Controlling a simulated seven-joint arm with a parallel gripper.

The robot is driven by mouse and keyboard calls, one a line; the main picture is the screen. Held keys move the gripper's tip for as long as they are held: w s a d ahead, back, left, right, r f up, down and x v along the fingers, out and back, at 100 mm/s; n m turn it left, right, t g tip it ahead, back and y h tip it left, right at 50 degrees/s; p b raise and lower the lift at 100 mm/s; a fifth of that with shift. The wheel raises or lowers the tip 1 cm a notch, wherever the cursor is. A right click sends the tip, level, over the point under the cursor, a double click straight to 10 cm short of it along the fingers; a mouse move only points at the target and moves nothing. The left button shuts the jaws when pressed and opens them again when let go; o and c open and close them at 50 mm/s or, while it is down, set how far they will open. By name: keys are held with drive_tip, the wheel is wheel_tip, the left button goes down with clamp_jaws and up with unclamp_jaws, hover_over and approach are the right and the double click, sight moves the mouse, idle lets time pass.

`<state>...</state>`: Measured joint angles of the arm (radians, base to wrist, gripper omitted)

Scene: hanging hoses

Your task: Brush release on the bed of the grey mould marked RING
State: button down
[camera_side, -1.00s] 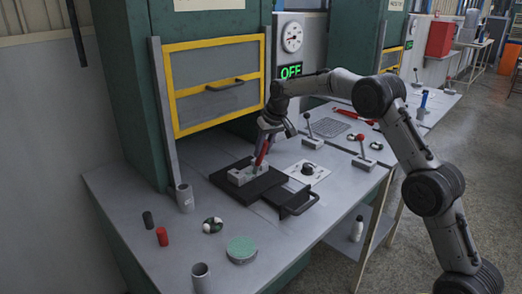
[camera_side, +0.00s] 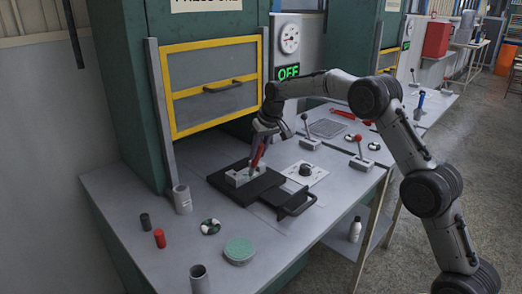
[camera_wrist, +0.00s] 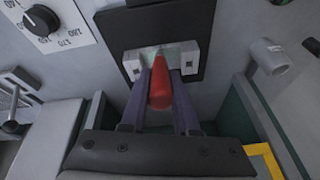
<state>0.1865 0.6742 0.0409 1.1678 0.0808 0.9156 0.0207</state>
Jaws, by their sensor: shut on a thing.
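The grey mould (camera_side: 240,178) is a small light block on a black plate (camera_side: 272,186) in front of the press. In the wrist view the mould (camera_wrist: 188,56) lies just beyond my fingers. My gripper (camera_side: 259,144) is shut on a brush with a red handle (camera_wrist: 160,88). The brush (camera_side: 258,157) leans over the mould, its lower end at the mould's top. A pale green patch shows there. I cannot tell whether the bristles touch the bed. No RING mark is legible.
The press has a yellow-framed guard (camera_side: 215,85) and a lit OFF sign (camera_side: 288,73). A dial plate (camera_side: 305,173) and levers stand right of the mould.

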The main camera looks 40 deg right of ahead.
drive_tip(key=shift+a, duration=0.1)
drive_tip(key=shift+a+f, duration=0.1)
drive_tip(key=shift+a, duration=0.8)
drive_tip(key=shift+d, duration=0.15)
drive_tip(key=shift+d, duration=0.85)
drive_tip(key=shift+d, duration=0.1)
drive_tip(key=shift+d, duration=0.85)
drive_tip(key=shift+a, duration=0.1)
